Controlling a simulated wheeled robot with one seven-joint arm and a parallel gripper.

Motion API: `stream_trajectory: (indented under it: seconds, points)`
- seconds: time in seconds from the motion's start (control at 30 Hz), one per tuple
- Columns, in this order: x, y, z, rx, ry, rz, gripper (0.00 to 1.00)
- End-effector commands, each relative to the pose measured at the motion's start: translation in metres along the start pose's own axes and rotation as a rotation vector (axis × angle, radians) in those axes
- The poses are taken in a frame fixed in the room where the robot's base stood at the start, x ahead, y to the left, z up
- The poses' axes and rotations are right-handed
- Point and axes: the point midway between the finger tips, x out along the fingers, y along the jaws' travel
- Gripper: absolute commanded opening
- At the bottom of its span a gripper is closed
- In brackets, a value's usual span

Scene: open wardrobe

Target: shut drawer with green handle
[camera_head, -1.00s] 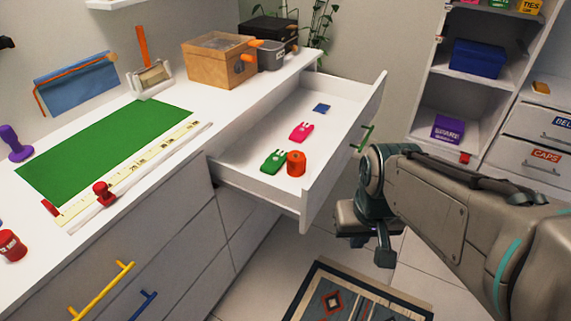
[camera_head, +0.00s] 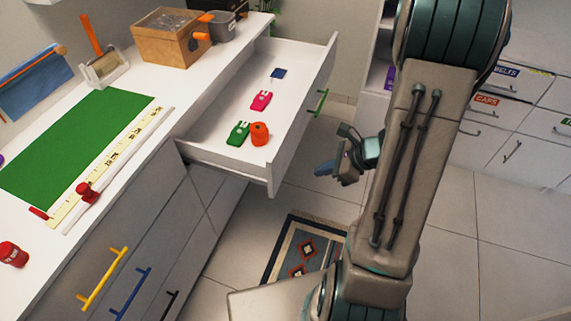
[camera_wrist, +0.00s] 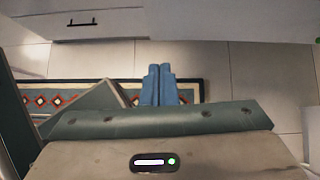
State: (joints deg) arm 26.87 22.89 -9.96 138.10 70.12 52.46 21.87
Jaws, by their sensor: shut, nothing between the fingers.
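The open drawer (camera_head: 262,168) sticks out from the white counter in the head view. Its green handle (camera_head: 318,102) is on the outer face of its front panel, towards the right. Inside lie a green item (camera_head: 238,134), an orange roll (camera_head: 260,134), a pink item (camera_head: 261,100) and a small blue square (camera_head: 278,73). My gripper (camera_head: 325,169) is to the right of the drawer front, below the handle in the picture and apart from it. Its blue fingertips (camera_wrist: 158,85) are together and empty in the wrist view. The green handle does not show in the wrist view.
A patterned rug (camera_head: 300,250) lies on the tiled floor below the drawer; it also shows in the wrist view (camera_wrist: 60,97). Closed drawers with yellow (camera_head: 104,279) and blue (camera_head: 130,293) handles are at lower left. A cabinet with labelled drawers (camera_head: 490,110) stands at right.

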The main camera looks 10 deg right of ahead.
Motion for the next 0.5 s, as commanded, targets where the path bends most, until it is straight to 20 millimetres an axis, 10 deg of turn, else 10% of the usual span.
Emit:
stream_trajectory:
  seconds: [0.5]
  points:
    - [0.068, -0.007, -0.008, 0.073, -0.008, -0.023, 0.0]
